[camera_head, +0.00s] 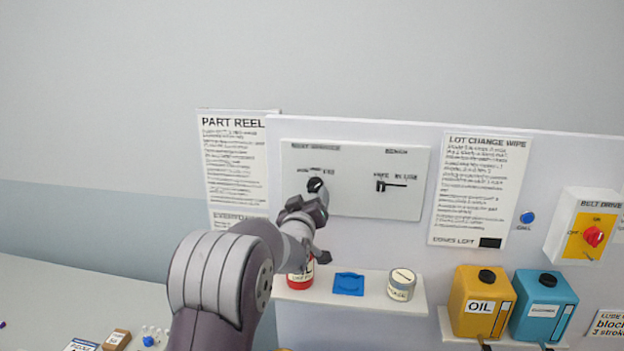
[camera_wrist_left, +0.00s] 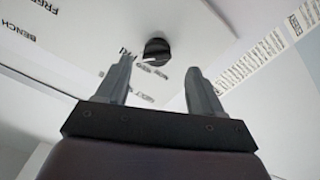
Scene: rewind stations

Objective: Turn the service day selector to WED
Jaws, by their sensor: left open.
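The service day selector is a black round knob (camera_head: 315,184) on the left half of a white wall panel (camera_head: 352,207). Small day labels surround it, too small to read in the head view. In the left wrist view the knob (camera_wrist_left: 157,49) sits ahead of the fingers, beyond the gap between them. My left gripper (camera_head: 316,205) is open and empty, just below and in front of the knob, apart from it. Its two fingers (camera_wrist_left: 163,80) show spread in the wrist view. Which day the knob points to cannot be read. My right gripper is not in view.
A second black lever control (camera_head: 392,185) sits right of the knob. A shelf (camera_head: 340,297) below holds a red container (camera_head: 299,279), a blue piece (camera_head: 349,284) and a grey tin (camera_head: 401,285). Yellow oil (camera_head: 482,302) and blue (camera_head: 543,306) jugs stand at right.

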